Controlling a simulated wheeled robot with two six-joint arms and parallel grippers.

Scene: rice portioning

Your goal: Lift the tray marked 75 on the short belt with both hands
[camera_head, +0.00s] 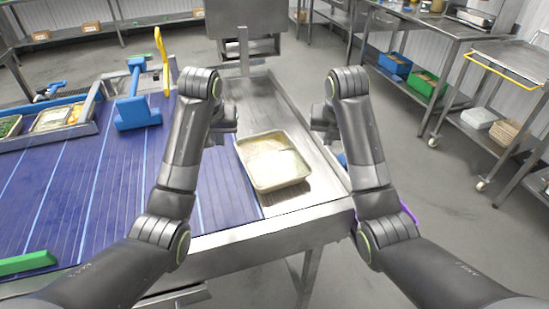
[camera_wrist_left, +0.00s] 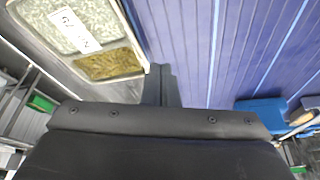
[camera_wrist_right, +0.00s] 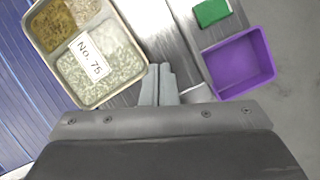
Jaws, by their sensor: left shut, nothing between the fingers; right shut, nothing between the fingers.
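The tray marked 75 (camera_head: 273,161) sits on the short belt (camera_head: 308,190), its label "No. 75" readable in the right wrist view (camera_wrist_right: 88,56). It has compartments with rice-like and brown food. My left gripper (camera_head: 228,122) is shut and empty, to the left of the tray by its far left corner; in the left wrist view the tray (camera_wrist_left: 84,40) lies beside its fingers (camera_wrist_left: 160,84). My right gripper (camera_head: 324,122) is shut and empty, to the right of the tray; its fingers (camera_wrist_right: 160,84) show beside the tray's edge. Neither is seen holding the tray.
A wide blue belt (camera_head: 115,185) lies left of the short belt, with a blue tool (camera_head: 137,108) on it and more trays at far left. A purple bin (camera_wrist_right: 238,62) and green block (camera_wrist_right: 211,12) are right of the belt. Steel tables stand behind.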

